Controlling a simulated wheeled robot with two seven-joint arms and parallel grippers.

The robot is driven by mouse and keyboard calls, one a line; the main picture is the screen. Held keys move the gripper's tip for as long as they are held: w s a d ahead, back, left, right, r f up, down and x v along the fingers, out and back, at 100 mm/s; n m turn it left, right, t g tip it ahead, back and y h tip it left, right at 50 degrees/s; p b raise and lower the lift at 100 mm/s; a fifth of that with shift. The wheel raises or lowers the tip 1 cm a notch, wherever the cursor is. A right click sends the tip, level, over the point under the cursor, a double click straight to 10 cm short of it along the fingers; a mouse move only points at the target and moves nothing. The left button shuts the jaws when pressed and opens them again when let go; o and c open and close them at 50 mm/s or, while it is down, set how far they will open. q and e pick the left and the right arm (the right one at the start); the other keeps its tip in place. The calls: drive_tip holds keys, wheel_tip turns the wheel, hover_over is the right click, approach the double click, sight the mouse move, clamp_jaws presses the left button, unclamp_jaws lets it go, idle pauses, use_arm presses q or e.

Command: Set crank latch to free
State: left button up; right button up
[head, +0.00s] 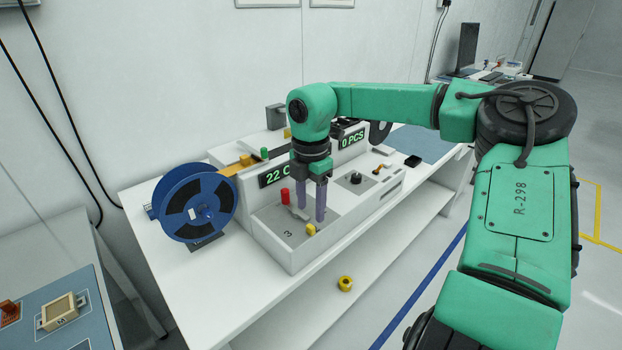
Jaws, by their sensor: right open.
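The white test handler (280,248) stands on a white bench. Its front left recess is marked 3 and holds a red knob (285,196) and a small yellow knob (311,230). I cannot tell for sure which part is the crank latch. My right gripper (311,211) points down over this recess, open, its two purple-grey fingers apart with nothing seen between them. The fingertips show just above the yellow knob in the picture; I cannot tell whether they touch it. The fingers hide part of the recess. My left gripper is out of view.
A blue reel (194,204) stands left of the handler. A black dial (355,178) and a small orange lever (378,169) sit on its right part. A yellow spool (345,284) lies on the lower white surface in front. A blue mat (62,312) is at bottom left.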

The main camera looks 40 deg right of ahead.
sight(311, 228)
wheel_tip(311, 228, up, 8)
drive_tip(key=shift+r+b, duration=0.25)
drive_tip(key=shift+b, duration=0.05)
drive_tip(key=shift+s, duration=0.1)
